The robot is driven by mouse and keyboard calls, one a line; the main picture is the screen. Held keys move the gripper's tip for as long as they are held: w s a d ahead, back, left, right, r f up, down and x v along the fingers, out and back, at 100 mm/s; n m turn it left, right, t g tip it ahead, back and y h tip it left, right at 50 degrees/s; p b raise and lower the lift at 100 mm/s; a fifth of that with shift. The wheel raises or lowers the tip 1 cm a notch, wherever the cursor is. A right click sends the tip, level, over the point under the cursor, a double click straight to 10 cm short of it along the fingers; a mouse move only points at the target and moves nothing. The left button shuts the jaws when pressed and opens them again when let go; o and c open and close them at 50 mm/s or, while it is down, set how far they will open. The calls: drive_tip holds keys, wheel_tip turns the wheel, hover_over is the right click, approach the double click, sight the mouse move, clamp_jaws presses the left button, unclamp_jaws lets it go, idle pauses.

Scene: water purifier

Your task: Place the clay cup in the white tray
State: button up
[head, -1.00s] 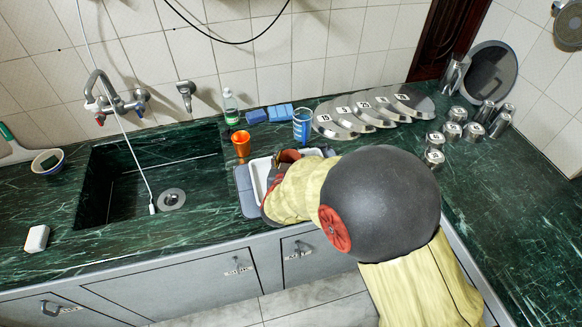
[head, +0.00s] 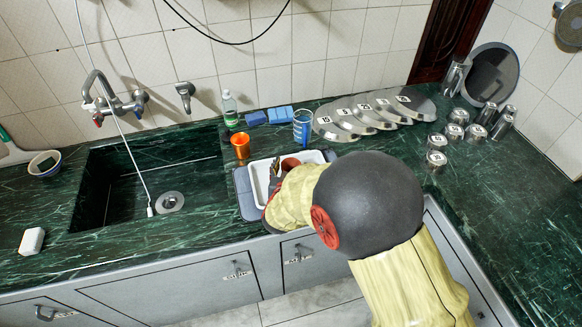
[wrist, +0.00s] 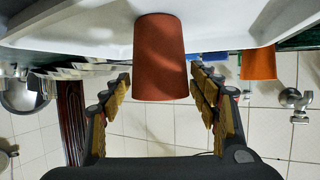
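The reddish-brown clay cup (head: 290,163) stands in the white tray (head: 260,176), near its back side. In the wrist view, which is upside down, the clay cup (wrist: 161,58) rests on the white tray surface (wrist: 75,30). My gripper (wrist: 161,88) is open, with one finger on each side of the cup and a visible gap on both sides. In the head view my gripper (head: 277,170) is close to the cup and partly hidden by my arm, which also covers the tray's right front part.
An orange cup (head: 240,145) stands behind the tray, with a blue cup (head: 302,127) to its right. The sink (head: 135,180) lies left. Steel plates (head: 375,112) lean by the wall, and several steel cups (head: 457,133) stand right.

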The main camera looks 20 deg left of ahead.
drive_tip(key=shift+o, duration=0.4)
drive_tip(key=shift+r, duration=0.15)
drive_tip(key=shift+s+r, duration=0.2)
drive_tip(key=shift+s, duration=0.1)
drive_tip(key=p+v, duration=0.3)
drive_tip(key=v, duration=0.8)
drive_tip(key=shift+s+p, duration=0.2)
drive_tip(key=shift+p, duration=0.2)
drive_tip(key=shift+d, duration=0.15)
